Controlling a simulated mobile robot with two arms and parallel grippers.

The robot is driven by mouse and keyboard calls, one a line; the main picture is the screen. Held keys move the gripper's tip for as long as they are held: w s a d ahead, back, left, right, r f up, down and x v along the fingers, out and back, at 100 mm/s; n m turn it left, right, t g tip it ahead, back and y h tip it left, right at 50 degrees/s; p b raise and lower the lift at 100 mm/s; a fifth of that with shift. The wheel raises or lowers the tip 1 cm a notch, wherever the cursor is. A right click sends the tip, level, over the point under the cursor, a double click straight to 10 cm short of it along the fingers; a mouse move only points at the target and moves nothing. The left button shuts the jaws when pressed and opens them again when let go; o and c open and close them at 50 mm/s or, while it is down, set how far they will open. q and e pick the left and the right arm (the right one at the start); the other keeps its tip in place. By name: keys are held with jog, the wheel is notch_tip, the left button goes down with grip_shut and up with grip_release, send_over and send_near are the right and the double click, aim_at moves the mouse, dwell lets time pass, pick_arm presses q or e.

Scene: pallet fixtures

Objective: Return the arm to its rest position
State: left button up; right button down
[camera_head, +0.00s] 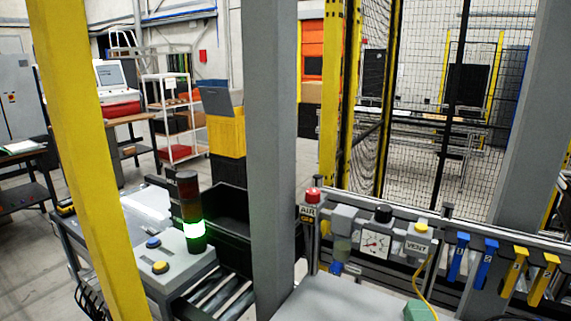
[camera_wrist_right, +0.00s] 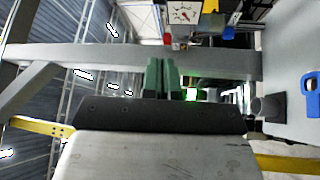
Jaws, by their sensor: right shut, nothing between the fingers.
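My right gripper (camera_wrist_right: 161,76) shows in the right wrist view as two green fingers close together, shut with nothing between them. In the head view only a small green part of my right gripper (camera_head: 418,311) shows at the bottom edge, right of centre, in front of the air panel. My left gripper is in neither view.
The air panel carries a gauge (camera_head: 375,243), a red button (camera_head: 313,195), a VENT valve (camera_head: 418,240), and blue (camera_head: 487,264) and yellow (camera_head: 514,271) levers. A grey post (camera_head: 271,150) and a yellow post (camera_head: 88,150) stand close. A stack light (camera_head: 191,212) glows green.

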jog(key=s+d+f+m+g+h, duration=0.1)
jog(key=s+f+m+g, duration=0.4)
jog(key=f, duration=0.3)
jog(key=s+d+f+m+g+h, duration=0.1)
jog(key=s+f+m+g, duration=0.35)
jog(key=f, duration=0.25)
jog(key=s+a+f+m+g+y, duration=0.25)
jog(key=s+f+m+g, duration=0.25)
jog(key=s+f+g, duration=0.5)
jog(key=s+f+t+b, duration=0.1)
jog(key=s+f+b, duration=0.1)
jog(key=f, duration=1.3)
jog(key=s+f+t+b, duration=0.1)
jog(key=s+f, duration=0.1)
jog(key=f, duration=1.2)
jog(key=s+d+f+g+b, duration=0.1)
jog(key=s+d+f+b, duration=0.1)
jog(key=s+f, duration=1.3)
jog(key=shift+f+n, duration=0.35)
jog(key=shift+f, duration=0.15)
jog(key=shift+d+h, duration=0.1)
jog(key=shift+h, duration=0.15)
